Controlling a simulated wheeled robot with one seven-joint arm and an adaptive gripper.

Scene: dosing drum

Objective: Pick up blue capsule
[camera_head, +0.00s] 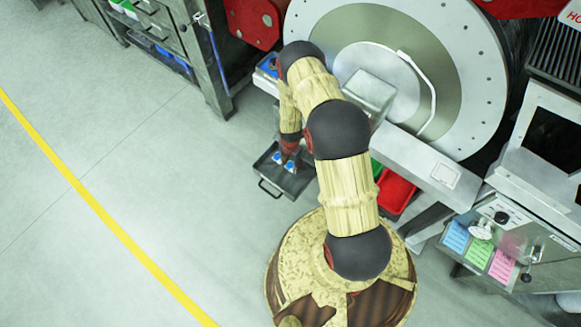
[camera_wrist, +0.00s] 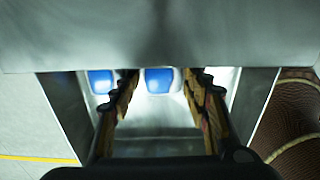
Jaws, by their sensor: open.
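Two blue and white capsules lie in a dark grey tray with a handle (camera_head: 266,186). In the wrist view one blue capsule (camera_wrist: 160,80) shows between my fingers, farther ahead. A second blue capsule (camera_wrist: 101,82) shows to the left, outside the left finger. In the head view they show as the left capsule (camera_head: 277,157) and the right capsule (camera_head: 290,166), just below my gripper (camera_head: 289,150). My gripper is open, and its fingers (camera_wrist: 162,105) stand apart with nothing held. A grey metal surface (camera_wrist: 160,35) fills the top of the wrist view and may hide part of the capsules.
A large round drum (camera_head: 465,60) stands behind my arm. A red bin (camera_head: 396,190) and a green bin (camera_head: 376,168) sit to the right of the tray. A metal cabinet (camera_head: 205,60) is at upper left. The floor left of the tray is clear.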

